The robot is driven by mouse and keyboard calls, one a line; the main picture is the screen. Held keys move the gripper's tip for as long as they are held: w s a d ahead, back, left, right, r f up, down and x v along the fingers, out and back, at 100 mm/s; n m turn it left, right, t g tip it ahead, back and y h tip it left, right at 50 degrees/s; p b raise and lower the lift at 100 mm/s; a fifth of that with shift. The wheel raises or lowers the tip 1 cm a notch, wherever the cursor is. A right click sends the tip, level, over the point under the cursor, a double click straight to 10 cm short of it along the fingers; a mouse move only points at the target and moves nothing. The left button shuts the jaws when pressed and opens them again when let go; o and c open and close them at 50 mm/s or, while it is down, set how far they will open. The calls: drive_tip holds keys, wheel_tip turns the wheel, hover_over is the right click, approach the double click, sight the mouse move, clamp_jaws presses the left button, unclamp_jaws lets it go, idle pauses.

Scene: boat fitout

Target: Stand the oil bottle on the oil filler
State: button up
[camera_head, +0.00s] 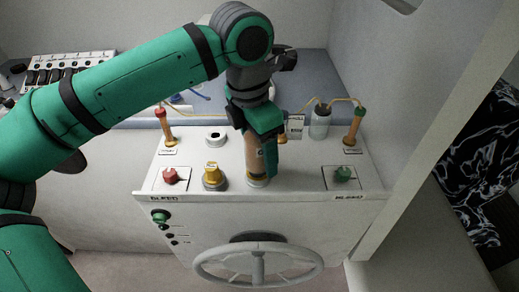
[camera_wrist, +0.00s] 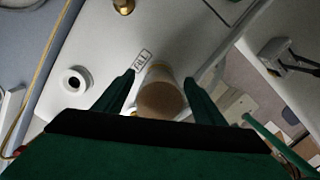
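The amber oil bottle (camera_head: 255,162) stands about upright on the white top of the helm console, its lower end at a pale round fitting (camera_head: 257,182). I take this fitting for the oil filler; the bottle hides its opening, so I cannot tell how the two meet. My gripper (camera_head: 266,152) comes down over the bottle from above. In the wrist view the bottle (camera_wrist: 160,97) lies between the two dark green fingers, with a narrow gap seen on each side. The gripper looks open around it.
A brass cap (camera_head: 214,177) stands left of the bottle, with a red knob (camera_head: 171,176) further left and a green knob (camera_head: 343,174) on the right. Upright orange fittings stand at both sides. A steering wheel (camera_head: 258,262) projects in front.

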drive_tip(key=r, duration=0.7)
drive_tip(key=a+r, duration=0.1)
drive_tip(key=r, duration=0.2)
drive_tip(key=shift+s+r, duration=0.35)
idle(0.3)
